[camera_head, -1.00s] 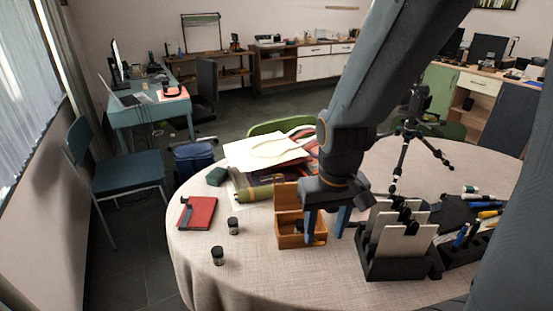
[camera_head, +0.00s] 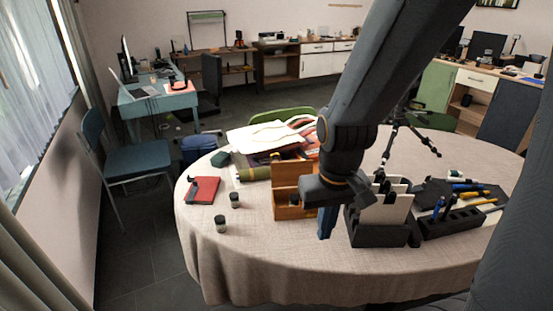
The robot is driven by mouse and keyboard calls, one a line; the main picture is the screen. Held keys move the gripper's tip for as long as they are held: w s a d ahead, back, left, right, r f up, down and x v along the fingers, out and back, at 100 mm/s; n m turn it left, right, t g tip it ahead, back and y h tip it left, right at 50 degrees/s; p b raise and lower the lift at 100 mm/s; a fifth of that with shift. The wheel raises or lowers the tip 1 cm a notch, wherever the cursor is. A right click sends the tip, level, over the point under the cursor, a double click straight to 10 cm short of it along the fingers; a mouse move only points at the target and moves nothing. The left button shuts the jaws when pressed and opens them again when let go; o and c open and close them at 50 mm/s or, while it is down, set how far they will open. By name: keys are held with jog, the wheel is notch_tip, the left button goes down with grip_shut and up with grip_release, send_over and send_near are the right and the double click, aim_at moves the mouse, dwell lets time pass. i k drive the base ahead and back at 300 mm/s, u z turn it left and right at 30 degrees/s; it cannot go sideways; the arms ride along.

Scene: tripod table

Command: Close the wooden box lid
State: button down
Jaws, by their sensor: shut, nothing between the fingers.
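The wooden box (camera_head: 286,212) stands on the round table with its lid (camera_head: 285,174) raised upright at the back. A small dark jar shows inside the box. My gripper (camera_head: 325,236) points down beside the box's right front, with its blue fingers together and empty. My gripper and wrist hide part of the box's right side. I cannot tell whether the fingers touch the box.
A black holder with white panels (camera_head: 381,233) stands close to the right of my gripper. Two small jars (camera_head: 235,200) and a red notebook (camera_head: 203,189) lie to the left. Papers (camera_head: 268,137) lie behind the box. The front tablecloth (camera_head: 270,262) is clear.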

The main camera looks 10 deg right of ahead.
aim_at(285, 174)
jog(key=u, duration=0.55)
jog(key=i, duration=1)
jog(key=z, duration=0.35)
